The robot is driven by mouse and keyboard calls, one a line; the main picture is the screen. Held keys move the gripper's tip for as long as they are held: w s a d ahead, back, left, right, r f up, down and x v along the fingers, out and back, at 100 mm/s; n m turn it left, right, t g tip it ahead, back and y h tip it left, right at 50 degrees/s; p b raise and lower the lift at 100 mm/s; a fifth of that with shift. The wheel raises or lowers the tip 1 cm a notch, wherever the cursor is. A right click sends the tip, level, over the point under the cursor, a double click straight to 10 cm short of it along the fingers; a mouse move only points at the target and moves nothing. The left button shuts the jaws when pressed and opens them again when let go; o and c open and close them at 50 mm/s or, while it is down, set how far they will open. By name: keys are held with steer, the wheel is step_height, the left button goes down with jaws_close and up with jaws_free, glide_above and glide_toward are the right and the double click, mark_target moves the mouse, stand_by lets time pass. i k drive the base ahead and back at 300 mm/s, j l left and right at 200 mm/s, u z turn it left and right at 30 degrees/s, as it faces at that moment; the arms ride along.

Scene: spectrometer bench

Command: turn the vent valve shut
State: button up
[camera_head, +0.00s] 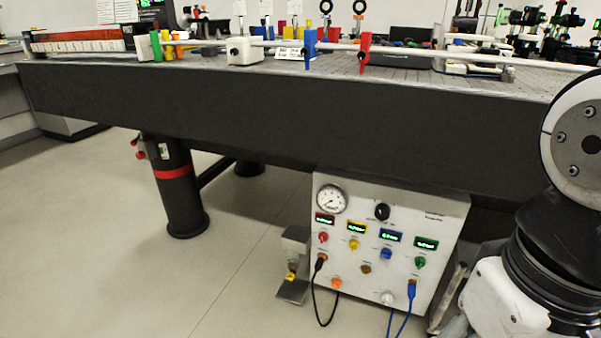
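Labels are too small to read, so I cannot tell which part is the vent valve. Along the bench's front edge, a white pipe (430,53) carries upright coloured handles: green (156,46), blue (310,49) and red (363,53). Yellow parts (169,47) stand near the green one. Below the bench, a white panel box (340,240) has a round gauge (331,199), a black knob (382,211), small displays and several coloured knobs, including red (323,237), yellow (353,244), blue (386,253) and green (419,262). My gripper is out of view; only part of my arm shows at right.
The dark bench side (250,115) spans the view. A black leg with a red band (178,190) stands at left. A black cable (314,297) and blue cables (409,308) hang from the panel box. The floor (110,250) at left is clear.

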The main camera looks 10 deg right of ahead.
mark_target(387, 298)
steer(key=z, duration=0.4)
steer(key=i+j+z, duration=0.1)
steer(key=i+j, duration=0.15)
steer(key=k+j, duration=0.15)
steer(key=j, duration=0.2)
steer(key=k+j, duration=0.15)
steer(key=j, duration=0.15)
steer(key=k+j, duration=0.15)
steer(key=j, duration=0.2)
steer(key=k+j, duration=0.15)
steer(key=j, duration=0.2)
